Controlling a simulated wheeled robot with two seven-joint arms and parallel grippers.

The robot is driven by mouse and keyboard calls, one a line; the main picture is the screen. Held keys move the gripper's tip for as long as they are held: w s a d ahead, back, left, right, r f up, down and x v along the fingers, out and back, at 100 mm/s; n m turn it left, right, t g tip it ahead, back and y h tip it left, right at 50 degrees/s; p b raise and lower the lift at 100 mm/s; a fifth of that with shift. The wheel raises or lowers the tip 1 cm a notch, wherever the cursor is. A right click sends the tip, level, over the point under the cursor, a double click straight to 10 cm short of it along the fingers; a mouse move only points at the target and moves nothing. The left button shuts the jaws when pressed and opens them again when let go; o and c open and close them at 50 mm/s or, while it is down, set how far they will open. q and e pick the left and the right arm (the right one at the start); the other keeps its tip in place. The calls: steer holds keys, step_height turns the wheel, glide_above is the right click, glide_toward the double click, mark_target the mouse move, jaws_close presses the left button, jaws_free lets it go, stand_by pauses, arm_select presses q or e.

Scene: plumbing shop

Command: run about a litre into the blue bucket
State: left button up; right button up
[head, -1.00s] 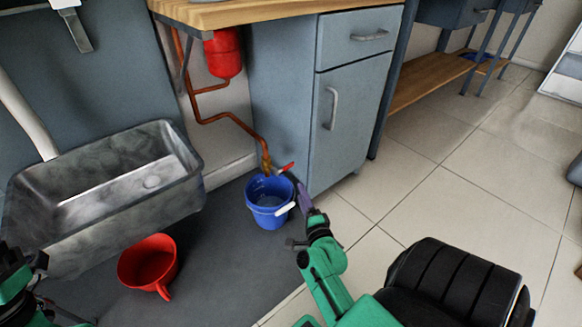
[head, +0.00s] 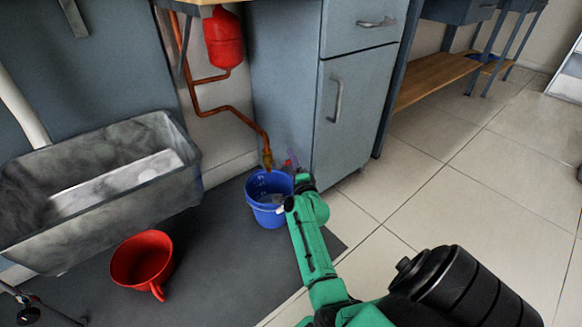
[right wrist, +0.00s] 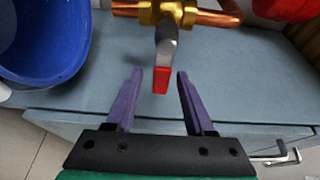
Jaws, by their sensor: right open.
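The blue bucket (head: 259,212) stands on the dark mat under the brass tap (head: 267,159) at the end of the copper pipe. It also shows at the upper left of the right wrist view (right wrist: 42,45). I cannot tell whether water is running or how much is inside. The tap's lever has a red tip (right wrist: 161,80). My right gripper (right wrist: 157,76) is open, with purple fingers either side of the lever's tip and gaps on both sides. In the head view my right gripper (head: 293,158) is partly hidden by its own wrist. My left gripper is out of view.
A grey cabinet (head: 345,115) stands right behind the bucket. A red tank (head: 222,40) hangs above the pipe. The tiled floor at right is clear.

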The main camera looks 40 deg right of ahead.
steer(key=shift+w+d, duration=0.15)
steer(key=shift+w, duration=0.2)
jaws_close()
stand_by(1.2)
